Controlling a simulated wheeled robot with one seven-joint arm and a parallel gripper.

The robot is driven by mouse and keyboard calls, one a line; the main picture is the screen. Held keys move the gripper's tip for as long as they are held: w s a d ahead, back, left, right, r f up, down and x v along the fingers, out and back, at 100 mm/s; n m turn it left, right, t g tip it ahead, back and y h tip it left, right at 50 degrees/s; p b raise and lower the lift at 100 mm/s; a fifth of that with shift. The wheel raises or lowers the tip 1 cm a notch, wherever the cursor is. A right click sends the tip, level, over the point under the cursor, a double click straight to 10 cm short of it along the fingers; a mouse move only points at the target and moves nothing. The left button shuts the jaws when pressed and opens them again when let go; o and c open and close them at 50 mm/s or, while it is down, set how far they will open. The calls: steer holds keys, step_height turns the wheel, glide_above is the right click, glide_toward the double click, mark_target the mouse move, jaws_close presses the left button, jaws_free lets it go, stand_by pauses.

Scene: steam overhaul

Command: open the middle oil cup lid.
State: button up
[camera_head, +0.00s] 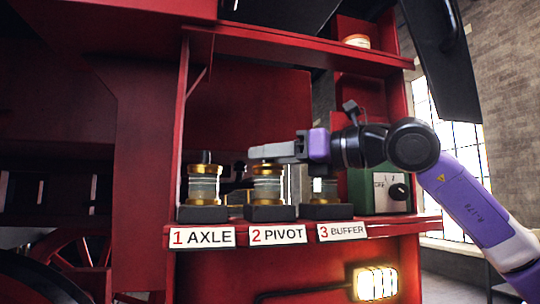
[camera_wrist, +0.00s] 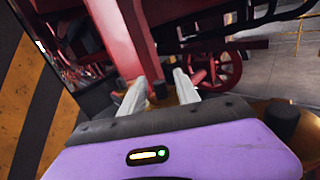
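The middle oil cup (camera_head: 267,188), a glass cup with brass bands, stands on a dark block above the "2 PIVOT" label (camera_head: 278,234). Its brass lid (camera_head: 267,168) looks closed; its top is partly hidden by my gripper. My gripper (camera_head: 256,153) reaches in from the right, level, just above this lid. The wrist view shows the two pale fingers (camera_wrist: 160,85) apart, with a small dark knob (camera_wrist: 160,91) between or just beyond their tips. I cannot tell whether they touch it or which cup it belongs to.
The axle cup (camera_head: 204,185) stands to the left with a dark knob on top. The buffer cup (camera_head: 323,190) stands to the right, its top hidden by my gripper. A green switch box (camera_head: 370,192) is beside it. A red shelf (camera_head: 300,42) runs overhead.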

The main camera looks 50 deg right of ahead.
jaws_close()
steer(key=shift+r, duration=0.15)
steer(key=shift+w+d+r+m+g+p, duration=0.25)
steer(key=shift+r+m+g+p, duration=0.35)
steer(key=shift+m+g+p, duration=0.35)
steer(key=m+g+p, duration=0.1)
steer(key=p, duration=0.1)
steer(key=w+r+g+p, duration=0.1)
steer(key=p, duration=0.1)
steer(key=shift+w+d+r+m, duration=0.1)
steer(key=shift+d+m, duration=0.25)
steer(key=g+p, duration=0.1)
steer(key=m+g+p, duration=0.1)
steer(key=p, duration=0.1)
steer(key=shift+w+d+r+y, duration=0.15)
steer(key=shift+w+d+y, duration=0.15)
steer(key=shift+w, duration=0.1)
steer(key=shift+w+d+m+g+y+p, duration=0.2)
steer(key=shift+w+m+g+y+p, duration=0.3)
steer(key=shift+p, duration=0.55)
steer(key=shift+s+g, duration=0.15)
steer(key=shift+g, duration=0.1)
steer(key=shift+f, duration=0.25)
